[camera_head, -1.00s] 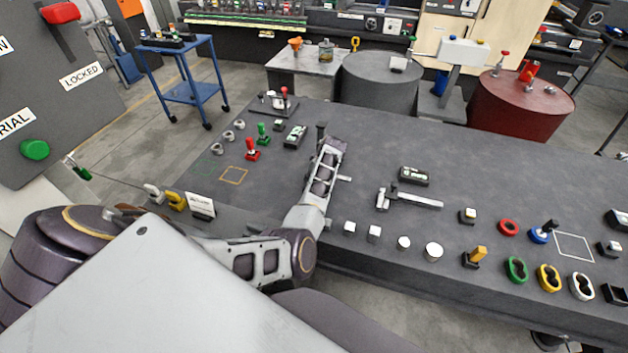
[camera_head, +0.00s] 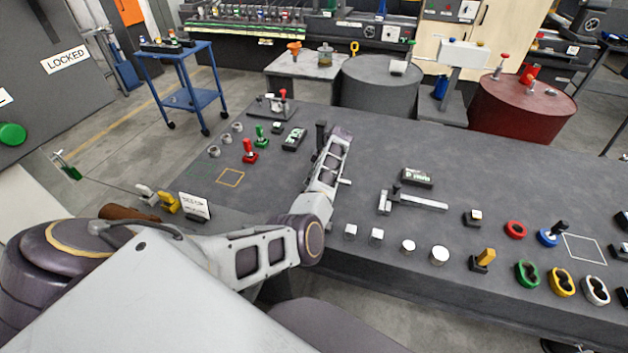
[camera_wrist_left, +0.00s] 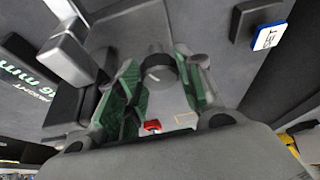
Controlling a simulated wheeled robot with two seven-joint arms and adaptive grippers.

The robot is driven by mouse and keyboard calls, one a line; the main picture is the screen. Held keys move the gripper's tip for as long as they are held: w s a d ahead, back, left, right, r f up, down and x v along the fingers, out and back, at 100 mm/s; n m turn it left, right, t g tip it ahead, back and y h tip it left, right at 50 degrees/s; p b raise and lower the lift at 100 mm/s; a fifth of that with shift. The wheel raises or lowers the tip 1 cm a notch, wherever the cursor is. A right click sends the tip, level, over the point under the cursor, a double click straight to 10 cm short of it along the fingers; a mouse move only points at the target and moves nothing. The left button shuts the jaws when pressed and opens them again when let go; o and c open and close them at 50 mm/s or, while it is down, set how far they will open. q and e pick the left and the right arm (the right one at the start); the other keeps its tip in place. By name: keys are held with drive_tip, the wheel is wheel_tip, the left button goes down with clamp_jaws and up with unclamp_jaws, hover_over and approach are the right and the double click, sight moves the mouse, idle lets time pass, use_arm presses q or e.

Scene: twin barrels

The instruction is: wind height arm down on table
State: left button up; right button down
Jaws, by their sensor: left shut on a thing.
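My left arm reaches over the dark grey table (camera_head: 480,175), and its left gripper (camera_head: 322,150) is mostly hidden behind my own wrist in the head view. A dark upright post (camera_head: 320,130) stands beside it. In the left wrist view, the green-padded fingers (camera_wrist_left: 160,88) sit on either side of a dark round knob (camera_wrist_left: 158,72), and the gripper is shut on it. A grey plate lies behind the knob. I cannot tell which part is the height arm or how high it stands. My right gripper is out of view.
A grey bar fixture (camera_head: 415,200) and a labelled box (camera_head: 417,177) lie right of my wrist. Several pale cylinders and blocks line the front edge. A red lever (camera_head: 249,152) stands to the left. Grey (camera_head: 380,90) and red (camera_head: 520,108) barrels stand behind the table.

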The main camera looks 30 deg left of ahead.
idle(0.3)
use_arm(q)
drive_tip(key=o, duration=1)
drive_tip(key=shift+r, duration=0.1)
drive_tip(key=shift+w+r, duration=0.15)
drive_tip(key=shift+r, duration=0.05)
drive_tip(key=shift+d+r, duration=0.15)
drive_tip(key=shift+r, duration=0.4)
drive_tip(key=v, duration=0.6)
drive_tip(key=shift+d+r, duration=0.2)
drive_tip(key=shift+d, duration=0.2)
drive_tip(key=shift+f, duration=0.1)
